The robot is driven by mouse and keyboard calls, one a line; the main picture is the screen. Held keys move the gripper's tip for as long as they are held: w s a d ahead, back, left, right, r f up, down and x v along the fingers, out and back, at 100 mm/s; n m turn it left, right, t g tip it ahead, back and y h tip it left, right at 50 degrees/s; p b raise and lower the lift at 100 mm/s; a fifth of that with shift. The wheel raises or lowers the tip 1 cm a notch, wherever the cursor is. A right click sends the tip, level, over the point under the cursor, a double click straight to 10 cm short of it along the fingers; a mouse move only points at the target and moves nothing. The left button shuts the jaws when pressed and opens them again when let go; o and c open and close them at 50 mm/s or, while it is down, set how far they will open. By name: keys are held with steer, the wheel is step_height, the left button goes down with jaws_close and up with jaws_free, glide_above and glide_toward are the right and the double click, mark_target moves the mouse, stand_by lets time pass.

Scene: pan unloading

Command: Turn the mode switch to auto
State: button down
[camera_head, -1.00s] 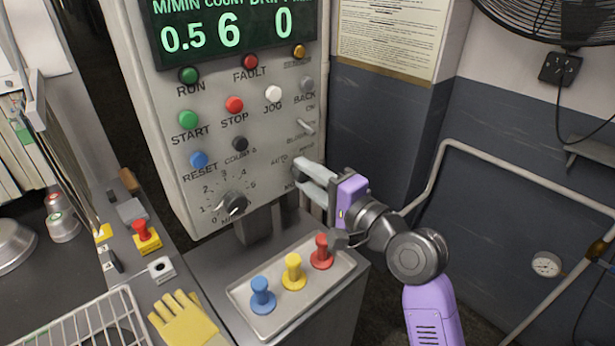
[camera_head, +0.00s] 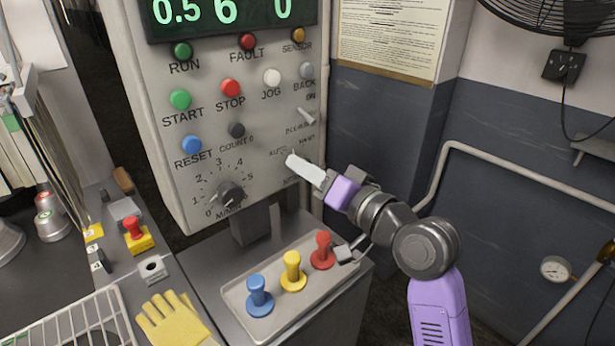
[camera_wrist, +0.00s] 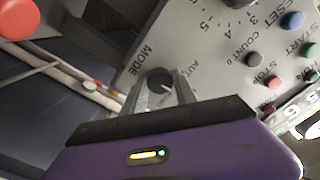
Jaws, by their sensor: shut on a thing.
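The mode switch is a small dark knob (camera_wrist: 160,80) on the grey control panel (camera_head: 262,180). In the wrist view it sits between my fingertips, with "MODE" and part of "AUTO" printed around it. A light pointer mark on the knob points toward the "AUTO" lettering side. My gripper (camera_wrist: 160,92) is shut on the knob. In the head view my gripper (camera_head: 292,160) touches the panel right beside the "AUTO" label, and its fingers hide the knob.
A speed dial (camera_head: 231,194) and several push buttons surround the switch. A wall pipe (camera_head: 520,172) runs at the right.

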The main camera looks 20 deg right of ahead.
steer(key=shift+f+n+b, duration=0.15)
steer(key=shift+n+b, duration=2.05)
steer(key=shift+n, duration=1.7)
steer(key=c, duration=1)
jaws_free()
steer(key=shift+s, duration=0.15)
steer(key=v, duration=0.7)
steer(key=shift+s+b, duration=0.25)
steer(key=shift+b, duration=0.15)
steer(key=shift+d, duration=0.1)
